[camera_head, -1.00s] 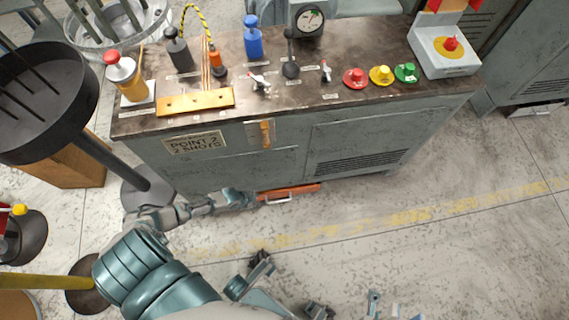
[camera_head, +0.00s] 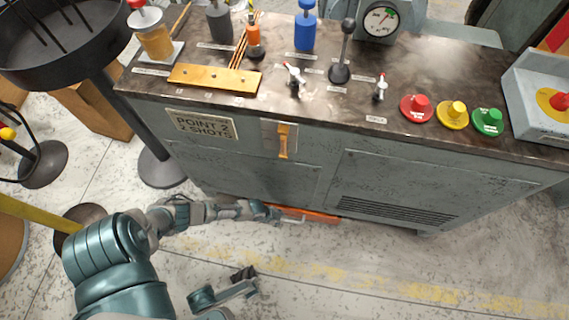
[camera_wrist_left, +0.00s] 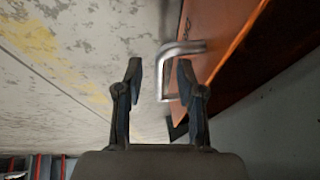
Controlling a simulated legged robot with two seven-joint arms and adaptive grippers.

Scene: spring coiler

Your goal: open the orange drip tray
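The orange drip tray (camera_head: 318,214) is low at the foot of the grey cabinet, with a metal handle (camera_head: 292,220) on its front. My left gripper (camera_head: 274,213) is at the tray's left end in the head view, beside the handle. I cannot tell whether a finger touches the handle.
The grey cabinet (camera_head: 250,170) carries buttons, levers and bottles on its top. A dark round stand (camera_head: 160,168) is left of it, near my arm. A yellow bar (camera_head: 35,212) is at the far left. The floor (camera_head: 330,262) in front is clear.

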